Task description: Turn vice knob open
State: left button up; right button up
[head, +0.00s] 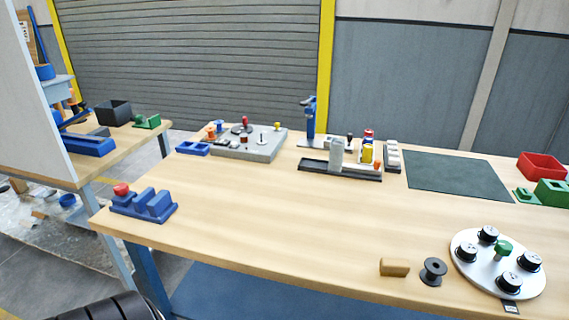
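A blue vice-like block (152,205) with upright jaws sits at the left front corner of the table. A round red knob (121,189) is at its left end. A gap shows between its upright parts, but I cannot tell how far the knob is turned. Neither of my grippers shows in the head view, and nothing is seen touching the knob.
The wooden table (255,215) is clear in the middle. A grey board (249,145) with small parts and a grey-black fixture (340,170) stand behind. A dark mat (457,176) lies at right. A round silver plate (497,267), a black spool (433,271) and a wooden block (394,267) are front right.

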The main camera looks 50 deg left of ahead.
aim_at(121, 190)
jog(key=u, duration=2.4)
jog(key=i+j+z, duration=0.1)
jog(key=z, duration=0.25)
jog(key=j+z, duration=0.1)
jog(key=z, duration=0.25)
jog(key=i+j+z, duration=0.25)
jog(key=j, duration=0.35)
jog(key=j+z, duration=0.25)
jog(key=j, duration=0.3)
jog(key=i+j+z, duration=0.2)
jog(key=j, duration=0.45)
jog(key=k+l, duration=0.05)
jog(key=k, duration=0.05)
